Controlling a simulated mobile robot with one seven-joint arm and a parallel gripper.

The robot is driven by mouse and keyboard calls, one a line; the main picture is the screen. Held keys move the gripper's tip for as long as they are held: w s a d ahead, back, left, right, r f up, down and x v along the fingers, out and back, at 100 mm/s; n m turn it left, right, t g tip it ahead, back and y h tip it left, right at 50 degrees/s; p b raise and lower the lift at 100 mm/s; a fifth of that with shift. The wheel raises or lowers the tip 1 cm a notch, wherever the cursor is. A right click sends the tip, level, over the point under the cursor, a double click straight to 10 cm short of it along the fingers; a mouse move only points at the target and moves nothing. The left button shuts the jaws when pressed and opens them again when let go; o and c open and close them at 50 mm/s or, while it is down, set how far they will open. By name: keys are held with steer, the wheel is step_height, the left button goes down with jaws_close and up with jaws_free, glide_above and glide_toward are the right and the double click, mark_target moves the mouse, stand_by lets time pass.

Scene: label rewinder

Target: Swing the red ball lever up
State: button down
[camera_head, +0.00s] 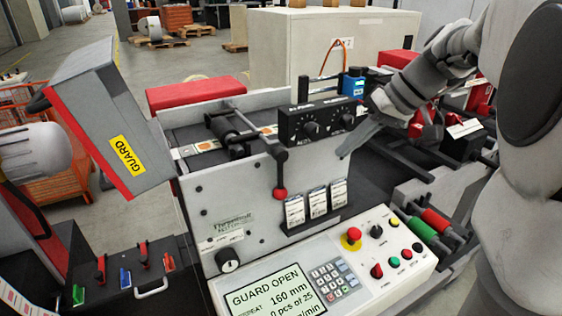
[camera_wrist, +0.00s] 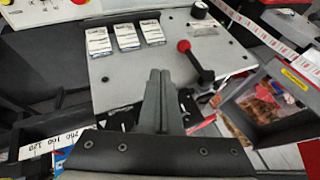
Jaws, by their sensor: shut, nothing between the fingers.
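The lever's red ball (camera_head: 280,193) hangs at the lower end of a short black arm (camera_head: 280,168) on the grey front panel (camera_head: 245,195). The arm hangs nearly straight down from its black pivot. In the wrist view, where the panel appears upside down, the red ball (camera_wrist: 184,46) and the lever's black arm (camera_wrist: 198,65) lie just right of my fingertips. My gripper (camera_head: 344,153) is shut and empty, to the right of the lever and a little above the ball, apart from it in the head view. The shut fingers (camera_wrist: 159,75) also show in the wrist view.
A black knob box (camera_head: 318,122) sits above and right of the lever. Label packs (camera_head: 316,202) are mounted right of the ball. The grey guard (camera_head: 110,140) stands raised at left. The display (camera_head: 268,293) reads GUARD OPEN. An emergency stop (camera_head: 351,236) is at lower right.

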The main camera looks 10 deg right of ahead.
steer(key=w+a+f, duration=0.2)
steer(key=a+f, duration=0.6)
steer(key=f, duration=0.1)
steer(key=shift+w+a+p, duration=0.25)
steer(key=shift+a+p, duration=0.1)
steer(key=shift+f, duration=0.1)
stand_by(0.3)
steer(key=shift+a, duration=0.1)
